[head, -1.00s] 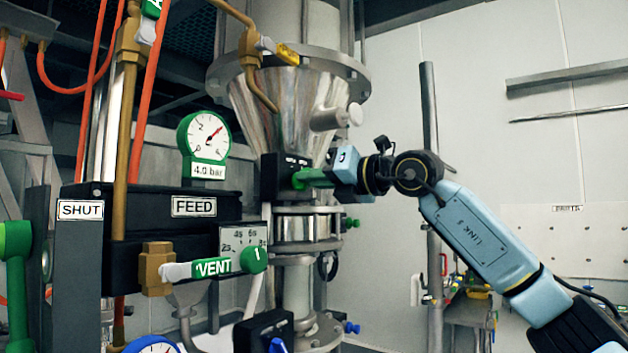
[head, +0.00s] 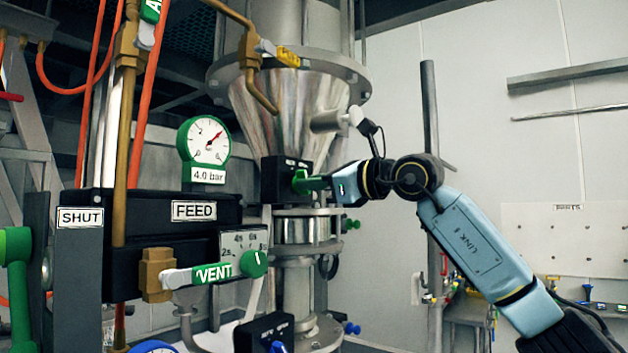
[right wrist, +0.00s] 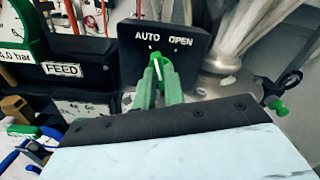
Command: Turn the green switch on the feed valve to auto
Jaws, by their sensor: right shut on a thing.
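The green switch (right wrist: 158,66) sits on the front of a black box (right wrist: 135,45) marked AUTO on the left and OPEN on the right. The white mark on the switch points nearly straight up, leaning slightly toward AUTO. The box (head: 274,180) is in front of the steel cone in the head view, where its lettering is too small to read well. My right gripper (right wrist: 160,85) has green fingers and is shut on the switch, one finger on each side. In the head view my right gripper (head: 306,183) reaches it from the right. My left gripper is not in view.
A black FEED housing (head: 170,225), a pressure gauge (head: 205,139) reading 4.0 bar and a green-and-white VENT lever (head: 213,272) stand to the left. The steel cone (head: 285,110) is close above the gripper.

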